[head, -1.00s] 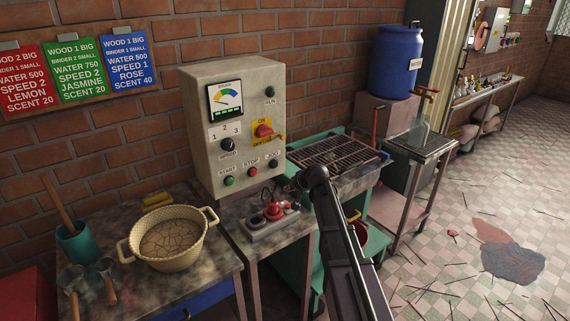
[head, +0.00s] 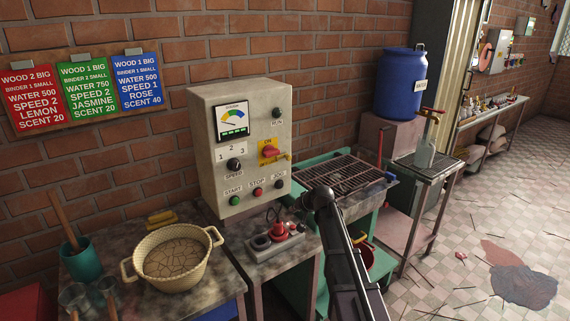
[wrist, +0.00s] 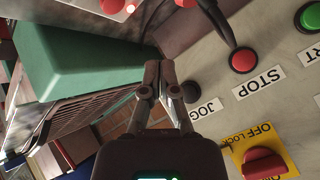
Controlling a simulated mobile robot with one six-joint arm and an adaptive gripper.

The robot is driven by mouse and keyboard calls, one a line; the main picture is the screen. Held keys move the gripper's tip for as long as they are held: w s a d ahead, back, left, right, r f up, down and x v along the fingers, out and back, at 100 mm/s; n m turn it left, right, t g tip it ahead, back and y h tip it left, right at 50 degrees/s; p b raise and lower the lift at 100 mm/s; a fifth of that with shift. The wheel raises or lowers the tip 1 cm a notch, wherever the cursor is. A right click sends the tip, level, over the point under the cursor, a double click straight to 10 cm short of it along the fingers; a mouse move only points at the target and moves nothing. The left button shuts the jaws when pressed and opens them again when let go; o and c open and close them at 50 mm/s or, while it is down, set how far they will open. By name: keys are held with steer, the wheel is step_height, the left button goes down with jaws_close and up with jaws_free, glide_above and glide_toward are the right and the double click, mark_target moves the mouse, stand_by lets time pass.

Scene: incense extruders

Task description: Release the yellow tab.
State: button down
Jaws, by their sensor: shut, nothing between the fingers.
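The control box (head: 207,140) stands upright against the brick wall. On its front, a yellow plate (head: 263,161) carries a red rotary switch (head: 270,151). A small yellow tab (head: 286,157) sticks out at the plate's right side, by the box edge. The wrist view shows the plate (wrist: 241,150) marked OFF LOCK and the red switch (wrist: 264,166) at lower right. My gripper (wrist: 158,66) is shut and empty, close to the black JOG button (wrist: 190,91), apart from the yellow plate. In the head view my gripper (head: 308,198) is small and partly hidden by my arm, right of the box.
A red plug sits in a socket block (head: 272,246) below the box. The STOP button (wrist: 243,60) is near my gripper. A green machine with a grate (head: 345,172) stands to the right.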

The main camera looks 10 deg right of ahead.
steer(key=a+r+n+t+h+b, duration=0.1)
steer(key=r+n+t+h+b, duration=0.1)
steer(key=n, duration=0.5)
steer(key=s+a+r+n+t+h+b, duration=0.1)
steer(key=a+r+n+t+h+b, duration=0.1)
steer(key=n+t+b, duration=0.3)
steer(key=s+a+r+n+t+h+b, duration=0.1)
steer(key=a+r+n+t+h+b, duration=0.1)
steer(key=n+t, duration=0.5)
steer(key=shift+r+n+b, duration=0.65)
steer(key=shift+r+n, duration=0.55)
steer(key=shift+n, duration=1)
steer(key=shift+a, duration=0.1)
steer(key=p, duration=0.3)
glide_toward(285, 157)
steer(key=w+a, duration=0.3)
steer(key=shift+w+d+r+p, duration=0.4)
steer(key=shift+d+p, duration=0.05)
steer(key=shift+d, duration=0.1)
steer(key=shift+w+d+r+p, duration=0.35)
steer(key=shift+d+r+p, duration=0.1)
steer(key=shift+d, duration=0.1)
steer(key=shift+w+d+r, duration=0.15)
steer(key=shift+w+d, duration=0.15)
steer(key=shift+d, duration=0.15)
